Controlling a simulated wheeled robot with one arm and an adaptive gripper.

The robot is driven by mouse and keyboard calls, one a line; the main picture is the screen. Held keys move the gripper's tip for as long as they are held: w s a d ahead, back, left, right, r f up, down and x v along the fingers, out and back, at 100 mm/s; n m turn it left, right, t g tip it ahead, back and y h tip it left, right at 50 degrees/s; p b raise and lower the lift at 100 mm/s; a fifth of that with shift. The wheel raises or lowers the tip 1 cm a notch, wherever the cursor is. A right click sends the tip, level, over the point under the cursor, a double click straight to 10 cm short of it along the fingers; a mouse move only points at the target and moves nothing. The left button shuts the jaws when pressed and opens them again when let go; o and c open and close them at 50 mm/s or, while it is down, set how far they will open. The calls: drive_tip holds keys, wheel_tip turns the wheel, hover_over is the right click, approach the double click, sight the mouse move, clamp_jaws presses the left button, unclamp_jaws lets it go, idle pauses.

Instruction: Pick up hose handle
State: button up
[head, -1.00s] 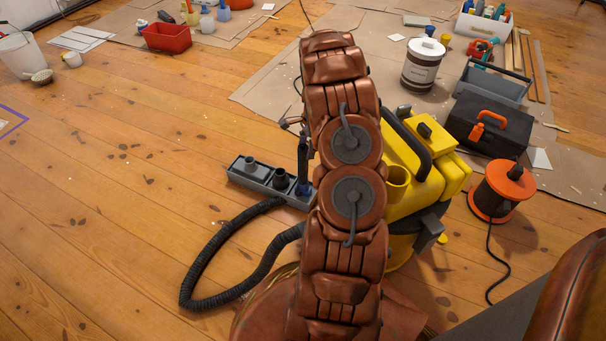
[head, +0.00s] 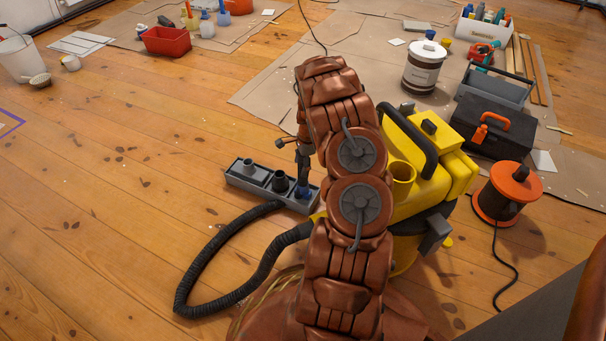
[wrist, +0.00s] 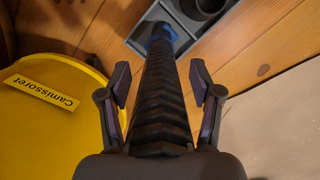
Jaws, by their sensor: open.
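The hose handle (wrist: 163,85) is a black, ribbed upright piece with a blue part (wrist: 161,36) at its far end, which meets the grey tray in the wrist view. My gripper (wrist: 160,68) is open, with one finger on each side of the handle and a gap showing on both sides. In the head view the blue part of the handle (head: 303,191) shows at the right end of the grey tray (head: 235,183); my arm hides most of the gripper.
A yellow vacuum (head: 408,135) stands right beside my arm; its lid (wrist: 45,125) fills the wrist view's left. A black hose (head: 205,262) loops on the floor. A black toolbox (head: 480,135) and orange cable reel (head: 508,190) stand farther right. The left floor is mostly clear.

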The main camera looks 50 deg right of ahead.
clamp_jaws()
idle(0.5)
drive_tip(key=shift+r, duration=0.1)
